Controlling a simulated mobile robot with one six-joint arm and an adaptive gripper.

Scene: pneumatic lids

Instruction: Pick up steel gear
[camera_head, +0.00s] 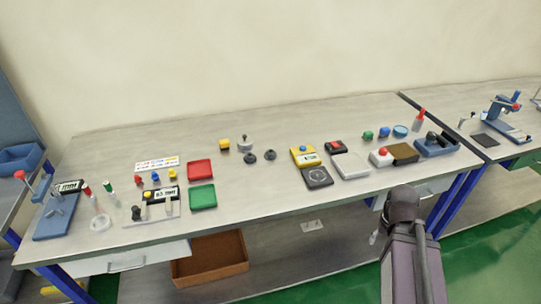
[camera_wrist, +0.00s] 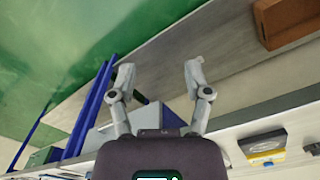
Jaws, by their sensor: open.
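Two small dark grey round parts lie side by side on the workbench (camera_head: 310,115) in the head view; one is at the left (camera_head: 250,158), one at the right (camera_head: 270,155). They look like gears, but they are too small to tell which is steel. A lighter grey round part with a knob (camera_head: 245,146) stands just behind them. My gripper (camera_wrist: 160,73) is open and empty in the wrist view, its two fingers spread apart. My arm is at the bench's front right, well away from the gear-like parts, and no gear shows in the wrist view.
Red (camera_head: 200,170) and green (camera_head: 202,196) trays lie left of the gear-like parts. A brown box (camera_head: 210,259) sits on the lower shelf. The bench front near the parts is clear.

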